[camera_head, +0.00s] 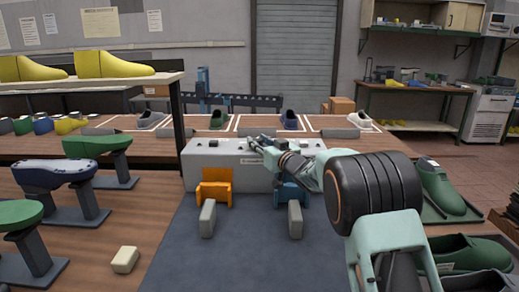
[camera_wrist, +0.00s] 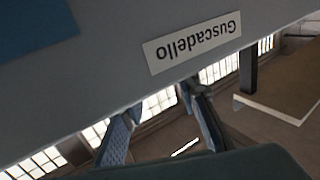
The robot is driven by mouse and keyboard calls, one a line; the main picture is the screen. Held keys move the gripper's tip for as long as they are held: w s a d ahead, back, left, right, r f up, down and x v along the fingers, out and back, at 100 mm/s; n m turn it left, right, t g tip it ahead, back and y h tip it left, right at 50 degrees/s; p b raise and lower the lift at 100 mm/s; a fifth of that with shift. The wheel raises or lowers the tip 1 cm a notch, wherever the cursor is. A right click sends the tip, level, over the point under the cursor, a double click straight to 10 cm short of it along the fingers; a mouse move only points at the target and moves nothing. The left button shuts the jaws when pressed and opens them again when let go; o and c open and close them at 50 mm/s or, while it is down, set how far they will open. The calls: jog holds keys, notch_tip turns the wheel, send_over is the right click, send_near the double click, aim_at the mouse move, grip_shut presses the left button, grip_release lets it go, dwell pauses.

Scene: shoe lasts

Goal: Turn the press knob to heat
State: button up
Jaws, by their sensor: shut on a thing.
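The press (camera_head: 225,158) is a long pale grey housing in the middle of the work area, with an orange clamp (camera_head: 214,187) and a blue clamp (camera_head: 291,190) at its front. My gripper (camera_head: 259,143) reaches from the right to the top of the housing, near its middle.
Green and dark blue shoe lasts on stands (camera_head: 97,147) fill the left bench. A pale block (camera_head: 125,260) lies on it. Green shoes (camera_head: 440,187) lie on the right. A shelf (camera_head: 100,83) with yellow lasts stands at the left. The dark mat (camera_head: 245,255) before the press is mostly clear.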

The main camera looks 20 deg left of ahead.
jog(key=shift+s+a+f+m+t+h+b, duration=0.15)
jog(key=shift+m+t+h+b, duration=0.35)
jog(key=shift+b, duration=0.85)
jog(key=shift+a+f+m+t+h+b, duration=0.15)
jog(key=shift+m+t+h+b, duration=0.4)
jog(key=shift+b, duration=0.85)
jog(key=shift+s+f+m+t+h+b, duration=0.25)
jog(key=shift+h+b, duration=0.4)
jog(key=shift+b, duration=0.7)
jog(key=shift+w+a+r+m+t+h+b, duration=0.15)
jog(key=shift+r+m+t+h+b, duration=0.2)
jog(key=shift+m+h+b, duration=0.45)
jog(key=shift+r+m+t+h, duration=0.15)
jog(key=shift+m+t+h, duration=0.2)
jog(key=shift+h, duration=0.45)
jog(key=shift+m+h+p, duration=0.45)
jog(key=shift+h+p, duration=0.15)
jog(key=shift+p, duration=0.05)
jog(key=o, duration=1.1)
jog(key=shift+o, duration=0.2)
jog(key=v, duration=1.2)
